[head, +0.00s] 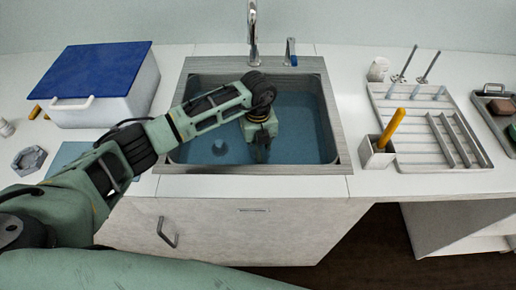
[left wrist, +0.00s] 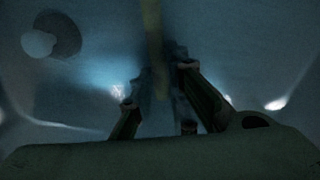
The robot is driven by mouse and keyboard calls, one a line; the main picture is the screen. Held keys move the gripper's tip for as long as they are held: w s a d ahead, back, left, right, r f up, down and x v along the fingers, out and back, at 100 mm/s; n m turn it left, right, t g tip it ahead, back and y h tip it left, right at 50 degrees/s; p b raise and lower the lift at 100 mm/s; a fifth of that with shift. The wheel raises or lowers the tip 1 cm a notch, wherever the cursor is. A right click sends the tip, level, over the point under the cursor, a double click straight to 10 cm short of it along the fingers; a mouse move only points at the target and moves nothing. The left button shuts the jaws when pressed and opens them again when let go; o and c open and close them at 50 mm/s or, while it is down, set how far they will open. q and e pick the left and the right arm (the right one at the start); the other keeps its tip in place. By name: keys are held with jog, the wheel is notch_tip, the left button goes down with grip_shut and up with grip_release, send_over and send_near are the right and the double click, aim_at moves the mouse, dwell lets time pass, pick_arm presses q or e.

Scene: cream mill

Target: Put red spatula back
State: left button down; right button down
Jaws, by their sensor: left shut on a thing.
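My left gripper (head: 262,152) reaches down into the sink basin (head: 305,140). In the left wrist view its fingers (left wrist: 158,88) are shut on a long, narrow, dull yellow handle (left wrist: 154,35). The rest of that item is dim and hidden, and I see no red on it. No red spatula can be made out in the head view. A small metal holder (head: 376,156) on the counter right of the sink has an orange-yellow handle (head: 392,127) sticking up from it. My right gripper is not in view.
A faucet (head: 253,35) stands behind the sink. A white box with a blue lid (head: 95,68) and a grey hexagonal dish (head: 29,160) are on the left. A slotted rack (head: 410,158) fills the right counter, with a dark tray (head: 497,125) beyond it.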

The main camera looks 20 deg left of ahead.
pick_arm(q)
jog(key=c, duration=1.6)
grip_release()
jog(key=shift+c, duration=0.2)
notch_tip(320, 180, up, 12)
